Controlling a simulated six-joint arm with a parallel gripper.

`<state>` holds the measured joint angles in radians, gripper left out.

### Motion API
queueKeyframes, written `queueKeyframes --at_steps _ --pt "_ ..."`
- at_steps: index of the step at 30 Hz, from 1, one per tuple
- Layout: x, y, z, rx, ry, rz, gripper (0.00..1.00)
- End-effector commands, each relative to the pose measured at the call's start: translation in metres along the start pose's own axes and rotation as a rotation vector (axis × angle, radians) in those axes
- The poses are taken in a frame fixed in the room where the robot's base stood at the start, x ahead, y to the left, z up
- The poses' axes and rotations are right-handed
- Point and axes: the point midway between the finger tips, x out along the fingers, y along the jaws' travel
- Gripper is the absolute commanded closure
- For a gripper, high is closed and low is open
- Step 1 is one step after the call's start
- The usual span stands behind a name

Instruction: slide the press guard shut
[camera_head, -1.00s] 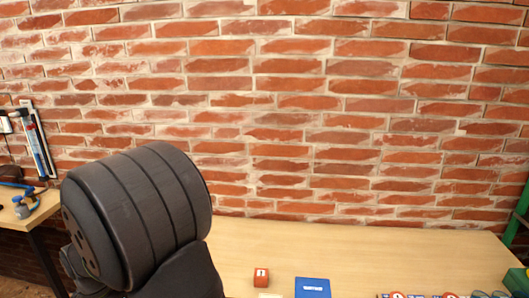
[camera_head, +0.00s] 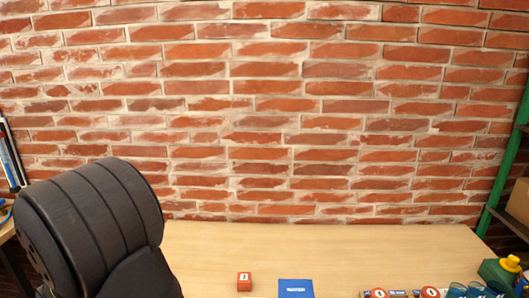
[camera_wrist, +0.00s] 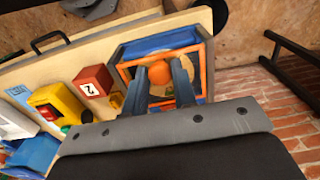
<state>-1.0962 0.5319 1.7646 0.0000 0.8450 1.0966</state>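No part is plainly a press guard in the head view. In the wrist view, an orange square frame (camera_wrist: 206,62) sits on a blue tray-like housing (camera_wrist: 122,52) near the top middle. A round orange piece (camera_wrist: 175,68) shows inside it. My gripper (camera_wrist: 160,75) has two grey fingers spread apart, pointing at the frame with the round orange piece behind the gap. Whether the fingers touch anything is unclear. My gripper is not seen in the head view.
In the wrist view, a red box marked 2 (camera_wrist: 93,82) and a yellow box (camera_wrist: 52,103) stand left of the housing. In the head view, a small red box (camera_head: 244,281), a blue box (camera_head: 296,289) and a green-and-yellow object (camera_head: 503,270) line the front. The table's back is clear (camera_head: 330,245).

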Motion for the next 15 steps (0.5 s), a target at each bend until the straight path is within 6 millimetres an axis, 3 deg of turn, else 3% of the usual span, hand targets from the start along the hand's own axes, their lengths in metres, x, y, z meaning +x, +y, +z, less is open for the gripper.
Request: queueKeyframes --at_steps 1,3,15 --pt "-0.0001 0.0 0.0 0.0 0.0 0.0 0.86" --pt "-0.0002 0.0 0.0 0.0 0.0 0.0 0.97" --pt "-0.0004 0.0 -0.0003 0.0 0.0 0.0 0.97"
